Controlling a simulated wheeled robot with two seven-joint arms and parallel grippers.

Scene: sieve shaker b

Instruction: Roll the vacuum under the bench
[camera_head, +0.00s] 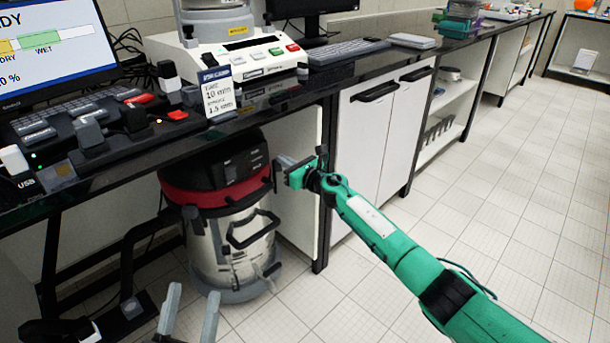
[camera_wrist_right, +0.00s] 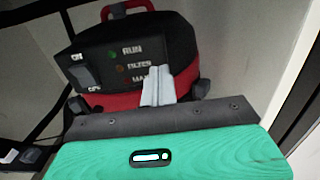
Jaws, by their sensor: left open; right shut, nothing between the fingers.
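The vacuum (camera_head: 238,245) has a steel drum, a red band and a black top, and stands upright on the floor, mostly under the black bench (camera_head: 150,160). Its black top with a switch panel (camera_wrist_right: 125,65) fills the middle of the right wrist view. My right gripper (camera_head: 283,162) is shut and empty at the right side of the vacuum's top; whether it touches cannot be told. In the right wrist view the closed fingers (camera_wrist_right: 157,88) point at the vacuum's top. My left gripper (camera_head: 190,314) is open and empty, low in front of the vacuum.
White cabinet doors (camera_head: 378,135) and a side panel stand right of the vacuum. A bench frame and dark equipment (camera_head: 125,308) are at the left. The bench top holds a monitor (camera_head: 50,50), a sieve shaker base (camera_head: 235,55) and a keyboard. The tiled floor (camera_head: 520,190) at right is clear.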

